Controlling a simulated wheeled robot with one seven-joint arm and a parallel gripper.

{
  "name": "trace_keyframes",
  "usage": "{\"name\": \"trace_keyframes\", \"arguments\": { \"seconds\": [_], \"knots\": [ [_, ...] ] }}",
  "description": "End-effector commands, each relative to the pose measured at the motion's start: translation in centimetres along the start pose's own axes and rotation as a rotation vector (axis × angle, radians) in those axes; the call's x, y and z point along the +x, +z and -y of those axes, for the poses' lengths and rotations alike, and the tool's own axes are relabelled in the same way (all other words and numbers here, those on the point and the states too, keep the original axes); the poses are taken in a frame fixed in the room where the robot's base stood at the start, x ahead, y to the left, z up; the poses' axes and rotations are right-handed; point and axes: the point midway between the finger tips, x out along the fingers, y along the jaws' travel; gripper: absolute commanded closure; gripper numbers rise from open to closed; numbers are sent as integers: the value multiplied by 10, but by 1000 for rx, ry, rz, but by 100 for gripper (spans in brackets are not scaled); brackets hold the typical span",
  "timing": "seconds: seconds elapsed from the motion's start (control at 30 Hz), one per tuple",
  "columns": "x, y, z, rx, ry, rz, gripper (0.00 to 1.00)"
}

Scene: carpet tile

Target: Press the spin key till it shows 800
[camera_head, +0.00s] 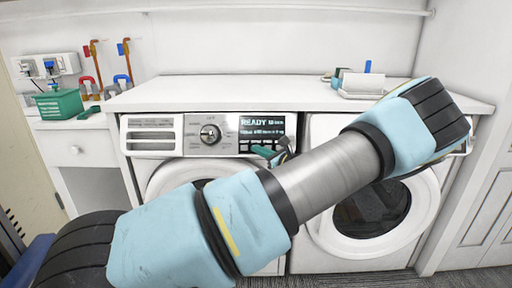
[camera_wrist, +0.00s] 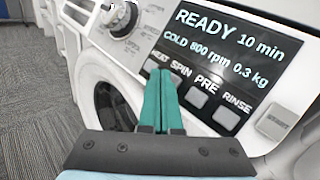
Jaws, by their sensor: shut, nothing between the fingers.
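The left washing machine's display (camera_wrist: 225,50) reads "READY 10 min", "COLD 800 rpm 0.3 kg" in the wrist view. The display also shows in the head view (camera_head: 262,121). Below it is a row of labelled keys. The "SPIN" label (camera_wrist: 181,70) is readable, but the spin key under it is mostly hidden behind my fingers. My gripper (camera_wrist: 165,74) is shut and empty, its teal fingertips at the spin key. I cannot tell whether they touch it. My gripper (camera_head: 271,153) also shows in front of the panel in the head view.
The pre key (camera_wrist: 198,97) and rinse key (camera_wrist: 227,117) sit just right of my fingers, with the start key (camera_wrist: 275,122) farther right. A round dial (camera_head: 209,133) is left of the display. A second machine's door (camera_head: 373,209) is at the right, partly behind my arm.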

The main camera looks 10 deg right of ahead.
Motion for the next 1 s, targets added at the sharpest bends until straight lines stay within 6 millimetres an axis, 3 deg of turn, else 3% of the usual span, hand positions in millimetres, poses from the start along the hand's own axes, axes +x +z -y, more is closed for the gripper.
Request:
{"name": "trace_keyframes", "arguments": {
  "seconds": [0.37, 1.0],
  "knots": [
    [-2, 2, -2, 1, 0, 0, 100],
    [-36, 27, -27, 1, 1, 0, 100]
  ]
}}
